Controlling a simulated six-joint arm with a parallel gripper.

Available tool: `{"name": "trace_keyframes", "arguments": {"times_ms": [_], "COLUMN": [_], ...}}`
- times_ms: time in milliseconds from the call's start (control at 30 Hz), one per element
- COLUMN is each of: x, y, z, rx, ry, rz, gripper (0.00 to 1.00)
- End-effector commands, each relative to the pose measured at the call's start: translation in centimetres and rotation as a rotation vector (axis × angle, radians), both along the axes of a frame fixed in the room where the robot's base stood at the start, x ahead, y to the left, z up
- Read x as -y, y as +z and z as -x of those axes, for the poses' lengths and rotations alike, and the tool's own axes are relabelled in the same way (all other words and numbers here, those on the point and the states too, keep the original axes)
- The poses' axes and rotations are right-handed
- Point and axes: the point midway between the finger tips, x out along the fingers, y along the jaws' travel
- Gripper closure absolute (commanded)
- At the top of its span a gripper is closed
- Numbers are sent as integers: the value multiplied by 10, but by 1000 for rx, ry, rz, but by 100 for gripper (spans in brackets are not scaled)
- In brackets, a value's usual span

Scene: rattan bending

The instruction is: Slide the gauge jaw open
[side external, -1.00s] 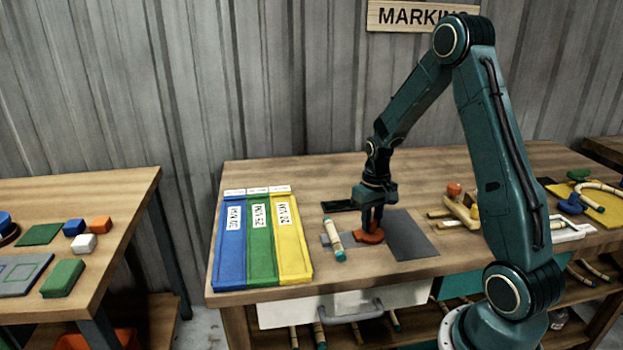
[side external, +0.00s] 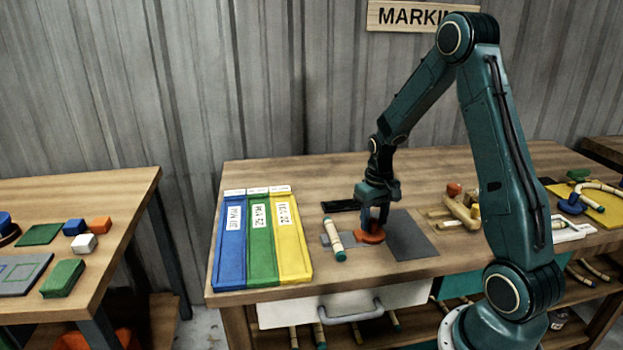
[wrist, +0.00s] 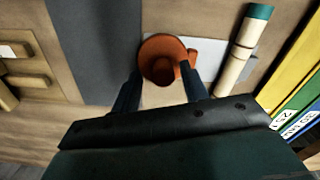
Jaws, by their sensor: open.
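An orange round piece (side external: 370,237), which looks like the gauge jaw, stands on the workbench at the end of a light grey bar (side external: 325,239). In the wrist view the orange piece (wrist: 160,62) looks cup-like, with a small tab on its right side by the bar (wrist: 214,54). My gripper (side external: 375,224) is directly above the orange piece, pointing down. In the wrist view my gripper (wrist: 161,78) is open, one finger on each side of the orange piece. I cannot tell whether the fingers touch it.
A rattan stick with a green end (side external: 335,241) lies across the grey bar, close to my gripper. A dark grey mat (side external: 412,240) lies to the right. Blue, green and yellow labelled trays (side external: 262,265) stand at the left. Wooden fixtures (side external: 460,212) stand further right.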

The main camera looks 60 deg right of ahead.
Motion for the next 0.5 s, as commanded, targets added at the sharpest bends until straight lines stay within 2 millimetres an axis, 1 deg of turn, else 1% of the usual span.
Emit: {"name": "trace_keyframes", "arguments": {"times_ms": [167, 267, 500], "x": [1, 1, 1], "y": [18, 32, 73], "z": [-1, -1, -1], "rx": [5, 6, 7], "ry": [0, 0, -1], "rz": [3, 4, 5], "gripper": [56, 56, 56]}}
